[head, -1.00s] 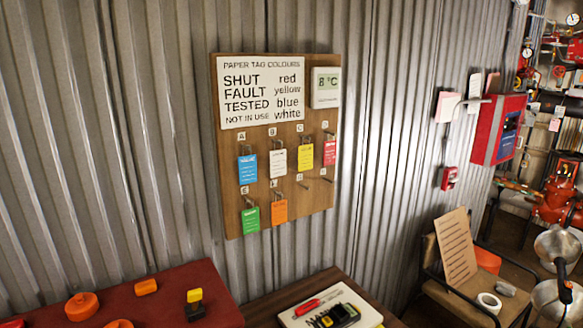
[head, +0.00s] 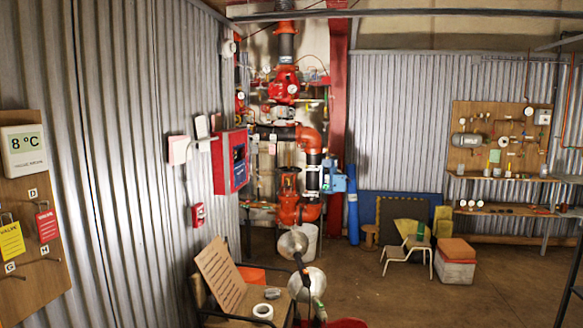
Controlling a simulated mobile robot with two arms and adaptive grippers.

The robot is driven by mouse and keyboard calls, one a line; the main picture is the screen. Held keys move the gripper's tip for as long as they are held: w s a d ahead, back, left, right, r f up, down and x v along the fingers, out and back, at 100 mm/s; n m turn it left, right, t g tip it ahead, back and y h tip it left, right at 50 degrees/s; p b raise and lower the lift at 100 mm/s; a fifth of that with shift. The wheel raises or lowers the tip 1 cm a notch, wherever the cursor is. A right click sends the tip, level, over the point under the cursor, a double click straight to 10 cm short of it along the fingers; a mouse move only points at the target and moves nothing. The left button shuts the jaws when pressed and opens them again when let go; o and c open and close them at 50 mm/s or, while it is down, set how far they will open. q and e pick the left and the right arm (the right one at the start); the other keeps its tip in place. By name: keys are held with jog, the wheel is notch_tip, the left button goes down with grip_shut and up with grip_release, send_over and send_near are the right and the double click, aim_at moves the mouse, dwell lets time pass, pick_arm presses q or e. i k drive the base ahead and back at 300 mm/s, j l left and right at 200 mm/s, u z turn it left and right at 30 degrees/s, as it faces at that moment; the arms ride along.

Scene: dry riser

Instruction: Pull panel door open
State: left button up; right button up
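A red panel box (head: 219,165) is fixed to the corrugated metal wall left of the middle in the head view. Its front faces right and is seen at a steep angle, with a blue area and a small dark screen on it. The door looks shut, but its edge and any handle are too small to make out. Neither of my grippers shows in the head view.
A chair (head: 235,318) with a perforated board and tape roll stands below the panel. A small red call point (head: 198,214) is under the panel. Open floor (head: 400,300) lies right.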

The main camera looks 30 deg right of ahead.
aim_at(236, 174)
jog(key=z, duration=0.7)
jog(key=i+l+z, duration=0.4)
jog(key=l, duration=0.25)
jog(key=i+l+z, duration=0.25)
jog(key=l+z, duration=0.2)
jog(key=i+l+z, duration=0.8)
jog(key=i+u, duration=0.15)
jog(key=i, duration=0.35)
jog(key=i+l+u, duration=0.2)
jog(key=i, duration=0.3)
jog(key=i+l+u, duration=0.15)
jog(key=i, duration=0.35)
jog(key=i+j+u, duration=0.15)
jog(key=i+u, duration=0.25)
jog(key=i, duration=0.2)
jog(key=i+u, duration=0.35)
jog(key=i, duration=0.3)
jog(key=i+l+u, duration=0.2)
jog(key=i+u, duration=0.2)
jog(key=i, duration=0.2)
